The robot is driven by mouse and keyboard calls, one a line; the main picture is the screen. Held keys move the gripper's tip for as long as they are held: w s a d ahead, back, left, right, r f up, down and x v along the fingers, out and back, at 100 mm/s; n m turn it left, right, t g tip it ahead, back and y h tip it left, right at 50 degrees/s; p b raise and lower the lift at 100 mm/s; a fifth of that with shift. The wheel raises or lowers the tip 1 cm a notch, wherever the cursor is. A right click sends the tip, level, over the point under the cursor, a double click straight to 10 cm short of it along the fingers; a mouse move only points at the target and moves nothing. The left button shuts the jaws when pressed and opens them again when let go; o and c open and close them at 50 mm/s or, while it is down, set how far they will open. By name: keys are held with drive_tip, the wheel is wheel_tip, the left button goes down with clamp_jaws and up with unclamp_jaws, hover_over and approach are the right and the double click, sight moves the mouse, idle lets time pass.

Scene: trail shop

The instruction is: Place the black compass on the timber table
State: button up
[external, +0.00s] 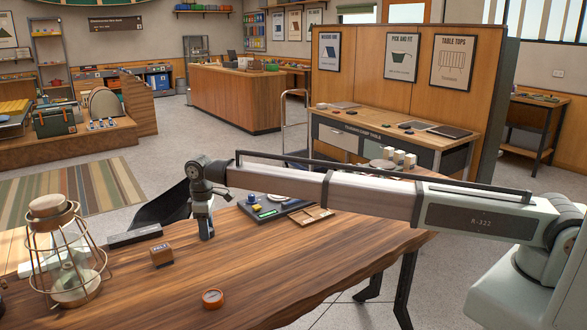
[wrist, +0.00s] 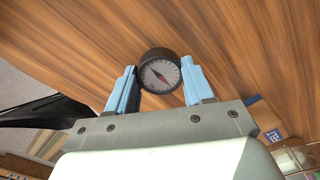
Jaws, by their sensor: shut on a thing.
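The black compass (wrist: 160,74) has a dark rim, a pale dial and a red needle. It sits between the two blue fingers of my gripper (wrist: 158,66) in the wrist view, with a finger against each side. My gripper (external: 205,234) points down over the timber table (external: 300,265) in the external view, its tip close to the tabletop. I cannot make out the compass there, nor tell whether it touches the wood. Wood grain of the table (wrist: 235,50) fills the background of the wrist view.
A small brown box (external: 161,254) stands left of my gripper, near a dark bar (external: 134,235) and a wire-caged lantern (external: 66,255). An orange-rimmed round item (external: 212,299) lies in front. A dark tray (external: 290,215) with small items lies behind. The table's right part is clear.

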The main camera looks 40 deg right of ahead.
drive_tip(key=shift+f, duration=0.2)
drive_tip(key=o, duration=1)
drive_tip(key=r, duration=1.3)
drive_tip(key=shift+w+a+r, duration=0.1)
drive_tip(key=shift+w+a, duration=0.1)
drive_tip(key=shift+o, duration=0.6)
drive_tip(key=shift+r, duration=0.3)
